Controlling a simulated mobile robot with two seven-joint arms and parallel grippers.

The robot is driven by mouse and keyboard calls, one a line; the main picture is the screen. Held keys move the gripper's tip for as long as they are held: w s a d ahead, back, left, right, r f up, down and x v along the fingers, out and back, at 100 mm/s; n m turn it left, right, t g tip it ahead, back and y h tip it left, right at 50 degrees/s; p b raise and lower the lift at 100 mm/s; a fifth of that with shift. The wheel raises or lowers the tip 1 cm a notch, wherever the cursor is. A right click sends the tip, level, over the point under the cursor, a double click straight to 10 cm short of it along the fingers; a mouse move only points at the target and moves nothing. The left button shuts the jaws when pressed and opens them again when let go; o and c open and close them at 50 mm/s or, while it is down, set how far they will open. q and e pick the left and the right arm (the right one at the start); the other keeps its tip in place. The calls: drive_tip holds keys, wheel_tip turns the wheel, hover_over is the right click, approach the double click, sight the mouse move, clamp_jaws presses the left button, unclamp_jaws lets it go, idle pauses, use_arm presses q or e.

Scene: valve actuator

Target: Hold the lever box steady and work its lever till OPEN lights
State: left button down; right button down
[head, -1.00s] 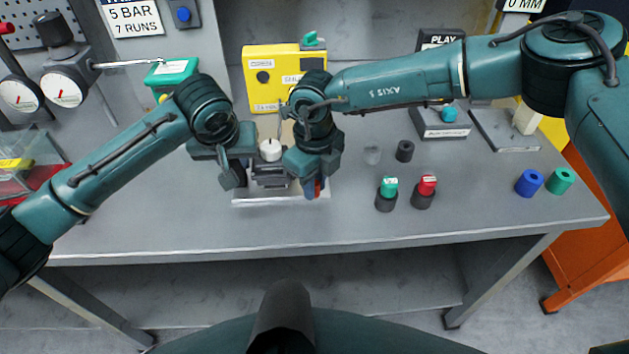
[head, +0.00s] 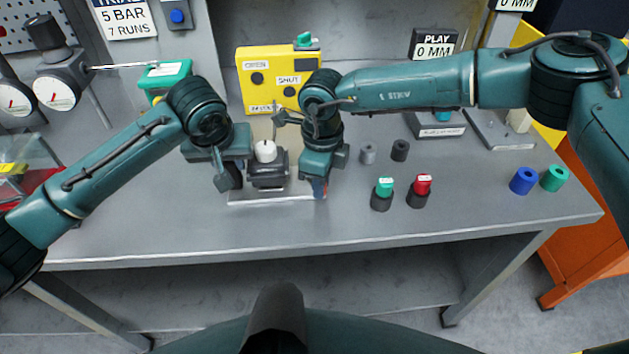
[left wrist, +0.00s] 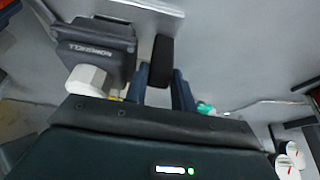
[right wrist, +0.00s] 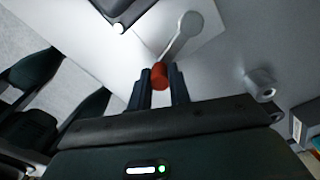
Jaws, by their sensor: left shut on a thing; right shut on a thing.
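The lever box (head: 267,180) is a dark grey block with a white cap on top, on a pale plate (head: 265,199); it also shows in the left wrist view (left wrist: 100,48). My left gripper (head: 236,180) is at its left side, shut on a black handle (left wrist: 162,60). The lever (right wrist: 184,38) is a grey arm with a red grip (right wrist: 159,76). My right gripper (head: 321,190) is shut on that red grip, to the right of the box. The yellow panel (head: 275,98) behind carries OPEN and SHUT labels; its round lamps look dark.
Green-topped (head: 383,190) and red-topped (head: 421,188) pieces stand right of my right gripper, with grey and black cylinders behind them. Blue (head: 523,181) and green (head: 555,179) rings lie near the right edge. Gauges (head: 52,92) stand at the left. The table's front is clear.

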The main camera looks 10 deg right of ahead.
drive_tip(key=n, duration=0.1)
drive_tip(key=d+n, duration=0.1)
drive_tip(key=n, duration=0.1)
drive_tip(key=shift+w+d, duration=0.25)
drive_tip(key=shift+w, duration=0.15)
drive_tip(key=n, duration=0.1)
drive_tip(key=w+d+n, duration=0.1)
drive_tip(key=shift+n, duration=0.3)
drive_tip(key=n, duration=0.1)
drive_tip(key=w+n, duration=0.1)
drive_tip(key=shift+d+n, duration=0.3)
drive_tip(key=shift+d, duration=0.1)
drive_tip(key=shift+w+d+n, duration=0.15)
drive_tip(key=shift+w+n, duration=0.3)
drive_tip(key=shift+n, duration=0.35)
drive_tip(key=shift+w+d+n, duration=0.15)
drive_tip(key=shift+w+n, duration=0.25)
drive_tip(key=shift+n, duration=0.4)
drive_tip(key=c, duration=1.3)
unclamp_jaws()
wheel_tip(320, 180, up, 12)
